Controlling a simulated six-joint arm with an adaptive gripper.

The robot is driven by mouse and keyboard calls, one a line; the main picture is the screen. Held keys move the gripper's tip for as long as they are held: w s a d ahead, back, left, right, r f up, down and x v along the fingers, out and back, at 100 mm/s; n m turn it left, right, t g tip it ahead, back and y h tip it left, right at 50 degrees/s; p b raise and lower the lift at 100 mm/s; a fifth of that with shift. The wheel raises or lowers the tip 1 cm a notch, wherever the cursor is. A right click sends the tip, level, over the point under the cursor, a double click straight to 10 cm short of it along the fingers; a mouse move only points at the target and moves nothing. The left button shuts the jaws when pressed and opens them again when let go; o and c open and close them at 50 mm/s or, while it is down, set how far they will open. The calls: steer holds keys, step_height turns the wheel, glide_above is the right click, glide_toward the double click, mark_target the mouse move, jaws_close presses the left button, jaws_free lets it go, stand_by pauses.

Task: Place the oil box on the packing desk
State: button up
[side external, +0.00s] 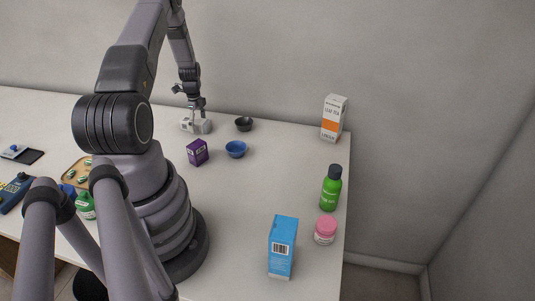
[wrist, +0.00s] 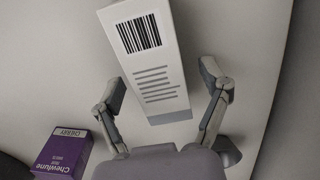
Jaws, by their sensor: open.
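A white box (wrist: 150,62) with a barcode and dark print lines lies between the two fingers of my gripper (wrist: 163,86) in the wrist view. The fingers are spread, with visible gaps on both sides of it. In the side view the white box (side external: 197,126) lies on the far part of the white counter (side external: 250,215), with my gripper (side external: 196,112) just above it. No name shows on its visible face, so I cannot confirm that it is the oil box. I cannot tell which surface is the packing desk.
A purple box (side external: 197,152), blue bowl (side external: 236,149) and dark bowl (side external: 244,124) stand near the white box. An orange-white carton (side external: 334,118), green bottle (side external: 331,188), pink-lidded jar (side external: 325,230) and blue box (side external: 282,247) line the right side. The counter's middle is clear.

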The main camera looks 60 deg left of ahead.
steer(key=c, duration=1.3)
steer(key=shift+r, duration=0.15)
